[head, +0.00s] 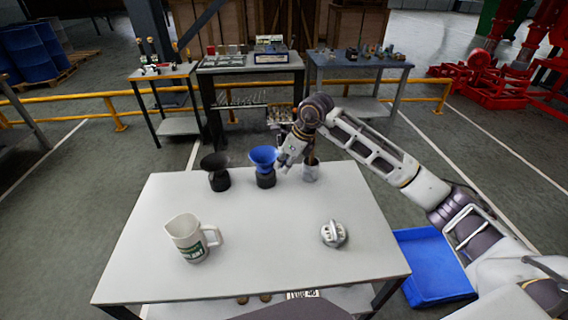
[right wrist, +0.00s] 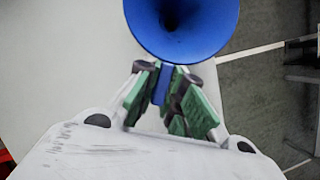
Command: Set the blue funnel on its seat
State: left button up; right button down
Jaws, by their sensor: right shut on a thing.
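The blue funnel (head: 263,156) is upright, wide mouth up, near the far edge of the white table (head: 270,215). A short dark seat (head: 265,181) is directly below it; I cannot tell whether the funnel rests fully in it. My right gripper (head: 281,164) reaches in from the right beside the funnel. In the right wrist view, the green-padded fingers (right wrist: 163,98) are shut on a narrow blue tab under the funnel's bowl (right wrist: 180,28). The funnel's lower spout is hidden there. My left gripper is not in view.
A black funnel (head: 214,161) on a black base stands left of the blue one. A grey cup (head: 311,172) stands to the right. A white jug (head: 187,240) and a silver round part (head: 333,234) are nearer. A blue bin (head: 430,265) is on the floor.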

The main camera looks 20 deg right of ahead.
jog(key=shift+f+b, duration=0.6)
jog(key=shift+f, duration=0.15)
dwell(0.6)
jog(key=c, duration=1.5)
grip_release()
jog(key=shift+o, duration=0.7)
jog(key=o, duration=0.3)
jog(key=shift+r, duration=0.2)
jog(key=shift+r+p, duration=1.9)
jog(key=shift+r, duration=1.45)
